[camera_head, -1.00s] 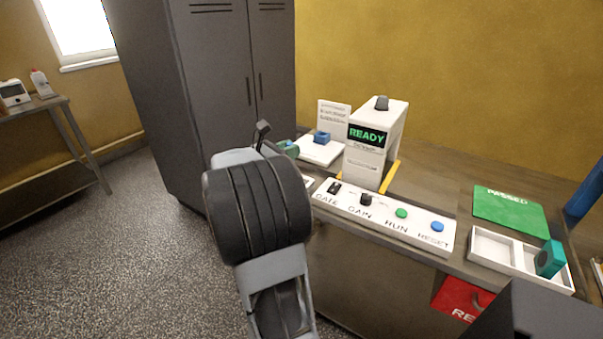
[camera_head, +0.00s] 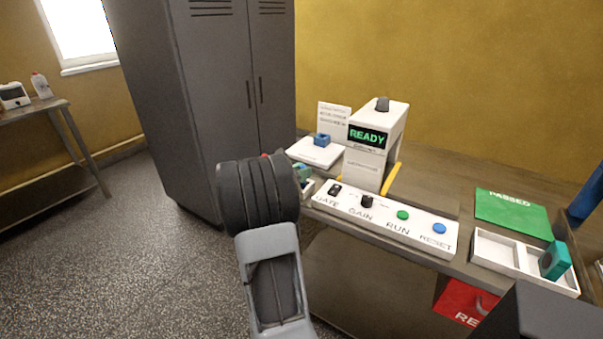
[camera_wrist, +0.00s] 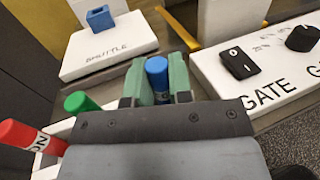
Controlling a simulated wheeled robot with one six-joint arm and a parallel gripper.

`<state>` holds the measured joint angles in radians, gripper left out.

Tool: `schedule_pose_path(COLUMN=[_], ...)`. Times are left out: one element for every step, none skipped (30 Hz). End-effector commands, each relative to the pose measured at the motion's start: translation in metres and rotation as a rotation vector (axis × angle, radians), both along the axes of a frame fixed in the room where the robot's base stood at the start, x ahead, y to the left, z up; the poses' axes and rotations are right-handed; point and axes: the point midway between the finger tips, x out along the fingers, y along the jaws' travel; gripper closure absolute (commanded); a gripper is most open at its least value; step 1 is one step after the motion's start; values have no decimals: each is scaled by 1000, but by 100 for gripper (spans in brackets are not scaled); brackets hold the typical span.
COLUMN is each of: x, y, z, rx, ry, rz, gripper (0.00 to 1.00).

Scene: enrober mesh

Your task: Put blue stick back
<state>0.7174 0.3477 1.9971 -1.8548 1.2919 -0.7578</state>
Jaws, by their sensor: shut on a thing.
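The blue stick (camera_wrist: 157,72) stands between the green fingers of my gripper (camera_wrist: 157,82) in the wrist view, its rounded blue top showing. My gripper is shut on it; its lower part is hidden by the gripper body. In the head view my gripper (camera_head: 303,172) shows only partly behind my wrist, low by the bench's left end. I cannot tell whether the blue stick touches the holder.
A white shuttle plate (camera_head: 309,152) with a blue block (camera_head: 322,139) lies behind my gripper. The machine reading READY (camera_head: 378,145) and the control panel (camera_head: 345,205) stand to the right. A white tray (camera_head: 490,253) with a teal block (camera_head: 555,260) is at far right.

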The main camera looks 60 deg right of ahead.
Motion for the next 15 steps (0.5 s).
schedule_pose_path(x=[0,0,0,0,0,0,0,0,0,0,0,0,0,0,0], y=[0,0,0,0,0,0,0,0,0,0,0,0,0,0,0], z=[1,1,1,1,1,0,-1,-2,-3,-4,-3,-2,-2,-2,-2], rx=[-1,-1,-1,-1,-1,0,0,0,0,0,0,0,0,0,0], ry=[-1,-1,-1,-1,-1,-1,-1,-1,-1,-1,-1,-1,-1,-1,-1], rz=[0,0,0,0,0,0,0,0,0,0,0,0,0,0,0], gripper=[100,100,100,100,100,100,100,100,100,100,77,74,71,68,64])
